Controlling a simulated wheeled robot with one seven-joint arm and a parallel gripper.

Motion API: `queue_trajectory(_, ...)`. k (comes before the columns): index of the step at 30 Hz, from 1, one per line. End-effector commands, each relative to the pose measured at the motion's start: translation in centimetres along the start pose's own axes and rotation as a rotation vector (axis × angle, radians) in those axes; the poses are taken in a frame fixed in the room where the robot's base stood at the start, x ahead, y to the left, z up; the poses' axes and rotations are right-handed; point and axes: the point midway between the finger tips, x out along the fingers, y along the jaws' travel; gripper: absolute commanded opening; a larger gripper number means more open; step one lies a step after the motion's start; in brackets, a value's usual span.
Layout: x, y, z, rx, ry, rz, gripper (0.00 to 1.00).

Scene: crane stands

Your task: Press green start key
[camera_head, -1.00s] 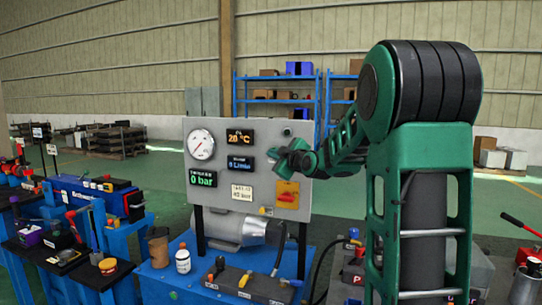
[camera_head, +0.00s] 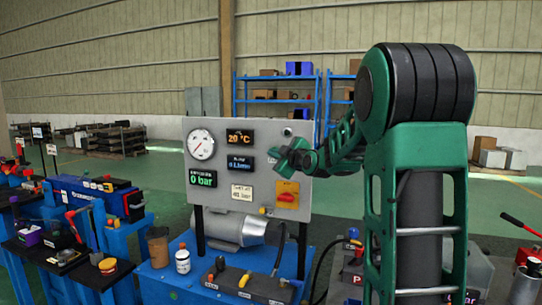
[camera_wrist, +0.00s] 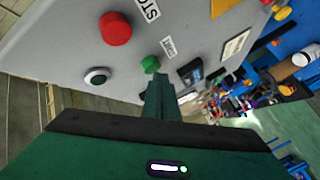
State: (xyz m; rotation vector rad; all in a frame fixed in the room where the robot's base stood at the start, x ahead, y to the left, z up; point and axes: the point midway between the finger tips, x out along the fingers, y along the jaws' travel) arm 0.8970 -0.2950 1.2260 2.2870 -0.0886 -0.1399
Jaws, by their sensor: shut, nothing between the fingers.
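The green start key (camera_wrist: 150,64) sits on the grey panel in the wrist view, beside a small label that seems to read START. My gripper (camera_wrist: 158,80) is shut and empty, its fingertips just below the key in the picture. I cannot tell whether they touch it. A red mushroom button (camera_wrist: 115,28) and a round black-and-white button (camera_wrist: 97,76) are on the same panel. In the head view my gripper (camera_head: 285,157) is in front of the right part of the panel (camera_head: 224,135) and the green key cannot be made out.
The panel carries a round gauge (camera_head: 201,144), lit displays and a red-and-yellow switch (camera_head: 287,194). Below it stand a motor (camera_head: 236,229), a white bottle (camera_head: 182,259) and a brown cup (camera_head: 158,246) on a blue bench. Another cluttered blue bench is at left.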

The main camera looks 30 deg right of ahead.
Motion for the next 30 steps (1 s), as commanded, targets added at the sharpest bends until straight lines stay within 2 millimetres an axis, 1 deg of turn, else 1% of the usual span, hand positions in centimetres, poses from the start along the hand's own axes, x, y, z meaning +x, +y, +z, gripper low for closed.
queue_trajectory(30, 0.63, 0.51, 0.46, 0.0, 0.0, 0.001, 0.0)
